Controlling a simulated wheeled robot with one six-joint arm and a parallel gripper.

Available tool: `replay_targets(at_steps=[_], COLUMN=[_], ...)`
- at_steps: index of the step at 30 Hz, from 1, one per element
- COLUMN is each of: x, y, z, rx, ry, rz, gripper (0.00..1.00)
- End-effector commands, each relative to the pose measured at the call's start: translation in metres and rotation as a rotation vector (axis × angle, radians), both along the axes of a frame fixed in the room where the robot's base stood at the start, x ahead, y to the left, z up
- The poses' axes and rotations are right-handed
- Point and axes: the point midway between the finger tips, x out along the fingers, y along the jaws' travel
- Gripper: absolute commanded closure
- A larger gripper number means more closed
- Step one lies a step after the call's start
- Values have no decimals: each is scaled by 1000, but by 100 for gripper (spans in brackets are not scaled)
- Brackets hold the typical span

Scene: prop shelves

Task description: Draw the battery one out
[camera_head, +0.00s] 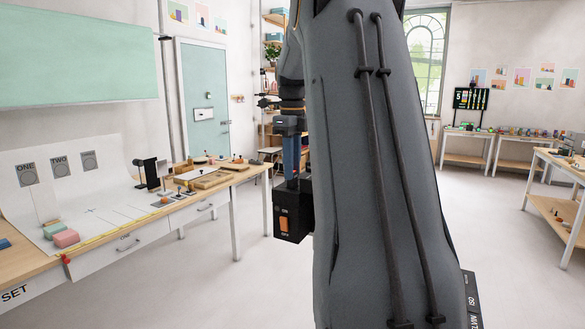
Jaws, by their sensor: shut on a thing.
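My gripper (291,172) hangs left of my large grey arm link, with its fingers pointing down. It is shut on a black box (293,212) with an orange patch and small pale lettering, which looks like a battery. The box hangs upright below the fingers, in the air, apart from the bench at left. My arm link hides its right side. The fingertips and the exact grip on the top of the box are hard to make out.
A wooden bench (222,182) at left holds coloured blocks, a black stand (148,174) and wooden trays. More benches stand at right and at the back. The floor between is clear. My arm hides the middle.

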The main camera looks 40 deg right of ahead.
Motion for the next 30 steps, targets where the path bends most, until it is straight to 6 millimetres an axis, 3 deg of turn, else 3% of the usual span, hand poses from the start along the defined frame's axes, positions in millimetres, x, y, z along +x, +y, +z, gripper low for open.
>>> replay_targets(at_steps=[15,30], x=[0,0], y=[0,0], z=[25,25], rx=[-1,-1], ry=[-1,0], rz=[0,0], gripper=[100,100])
